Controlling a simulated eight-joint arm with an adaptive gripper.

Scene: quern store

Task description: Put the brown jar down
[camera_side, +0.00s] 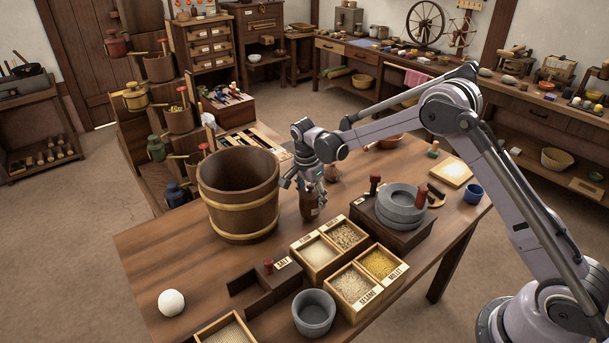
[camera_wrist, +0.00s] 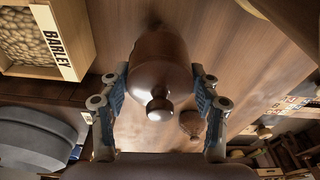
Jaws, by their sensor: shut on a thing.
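The brown jar (camera_side: 309,209) is held upright under my gripper (camera_side: 309,186), to the right of the wooden bucket and behind the grain boxes. Its rounded shoulder and knobbed top (camera_wrist: 160,85) show in the wrist view, between the two blue-padded fingers of my gripper (camera_wrist: 161,105). The fingers are shut on the jar. The jar's base is at or close to the wooden table (camera_side: 160,250); I cannot tell whether it touches.
The wooden bucket (camera_side: 238,195) stands close on the left. The barley box (camera_side: 345,237) and other grain boxes are in front. A stone quern (camera_side: 400,206) is to the right. A small brown vessel (camera_wrist: 192,124) is near the jar. Clear table lies left of the bucket.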

